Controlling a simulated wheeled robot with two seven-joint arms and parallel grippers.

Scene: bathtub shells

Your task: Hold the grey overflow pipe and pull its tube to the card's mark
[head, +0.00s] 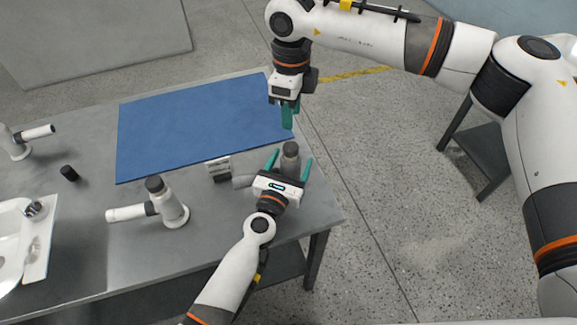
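The grey overflow pipe (291,160) stands near the table's right edge with a dark cap on top. Its grey tube (242,182) points left. A small upright card (219,168), white and dark, stands just left of the tube; its mark is too small to make out. My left gripper (288,165) is open, with one teal finger on each side of the grey pipe; part of the pipe is hidden behind the gripper body. My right gripper (288,122) points down above the mat's right edge, behind the grey pipe. Its fingers overlap from this angle, with nothing visible in them.
A blue mat (190,125) covers the back of the grey table (90,265). White pipes stand at the left (172,206) and far left (16,145). A black cylinder (69,173) and a white tub shell (38,255) are at left. Open floor lies right.

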